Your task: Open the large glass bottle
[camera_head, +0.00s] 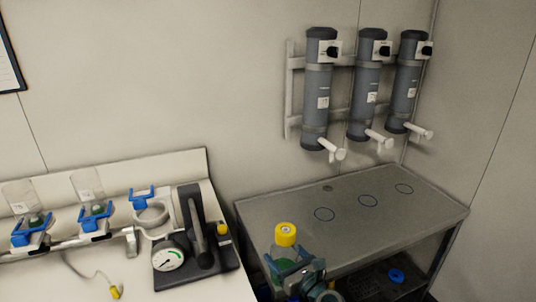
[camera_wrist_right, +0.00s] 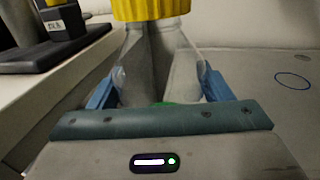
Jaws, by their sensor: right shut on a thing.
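The large glass bottle (camera_head: 284,254) is clear, with a yellow cap (camera_head: 286,234) on top and green in its lower part. It is upright near the front left of the metal table. My right gripper (camera_head: 290,268) is shut on the bottle's body below the cap. In the right wrist view the bottle (camera_wrist_right: 160,60) stands between the two blue fingers, with its yellow cap (camera_wrist_right: 150,9) at the top edge. The bottle's lower part is hidden by the gripper. My left gripper is not in view.
The metal table (camera_head: 370,235) has several marked circles and free room on top. Three grey cylinders with white spouts (camera_head: 318,90) hang above it. At left, a white bench (camera_head: 200,287) carries a black device with a dial (camera_head: 168,259) and blue holders with inverted bottles (camera_head: 95,212).

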